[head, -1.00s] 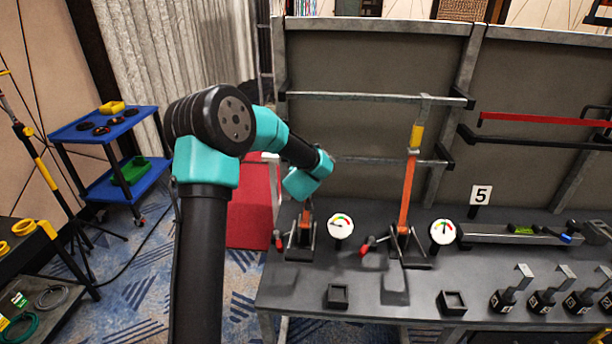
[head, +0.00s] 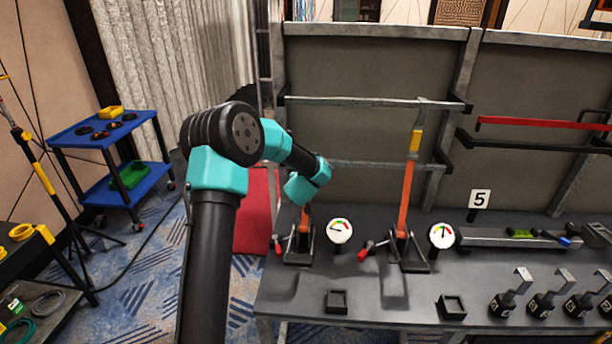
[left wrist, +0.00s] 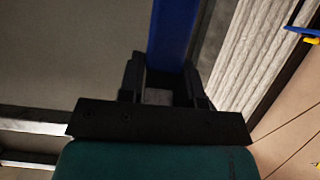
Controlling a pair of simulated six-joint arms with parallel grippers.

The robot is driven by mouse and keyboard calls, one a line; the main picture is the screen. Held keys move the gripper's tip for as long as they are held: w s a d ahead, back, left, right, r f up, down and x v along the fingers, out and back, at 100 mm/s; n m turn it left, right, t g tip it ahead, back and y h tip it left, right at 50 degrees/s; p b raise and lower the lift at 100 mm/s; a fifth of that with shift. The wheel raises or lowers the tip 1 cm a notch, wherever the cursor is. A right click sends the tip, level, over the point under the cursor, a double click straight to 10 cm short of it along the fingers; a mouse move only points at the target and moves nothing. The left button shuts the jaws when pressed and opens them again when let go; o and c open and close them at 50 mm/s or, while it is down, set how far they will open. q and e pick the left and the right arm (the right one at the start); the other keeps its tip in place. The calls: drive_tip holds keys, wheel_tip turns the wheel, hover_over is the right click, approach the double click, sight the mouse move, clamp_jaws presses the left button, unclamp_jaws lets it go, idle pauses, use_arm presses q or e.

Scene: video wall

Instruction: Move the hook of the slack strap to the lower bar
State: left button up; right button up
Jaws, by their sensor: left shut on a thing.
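In the left wrist view my left gripper (left wrist: 164,80) is shut on a blue piece (left wrist: 172,35), seemingly the hook end of the slack strap. In the head view my wrist hides this gripper and the hook. The slack strap's orange webbing (head: 305,214) shows just under my wrist, above the left ratchet (head: 299,246). Its gauge (head: 340,231) points left. The upper bar (head: 375,100) and the lower bar (head: 375,165) run across the panel. A second orange strap (head: 405,195) with a yellow sleeve (head: 415,141) hangs taut from the upper bar. My right gripper is out of view.
The second ratchet (head: 411,250) and gauge (head: 442,235) stand to the right on the dark bench (head: 390,305). A sign with 5 (head: 479,198), two small square trays and several black blocks are also there. A red bar (head: 540,122) is on the right panel.

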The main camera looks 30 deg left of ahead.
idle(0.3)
use_arm(q)
drive_tip(key=o, duration=0.9)
drive_tip(key=shift+o, duration=0.2)
drive_tip(key=v, duration=1.7)
drive_tip(key=shift+s, duration=0.25)
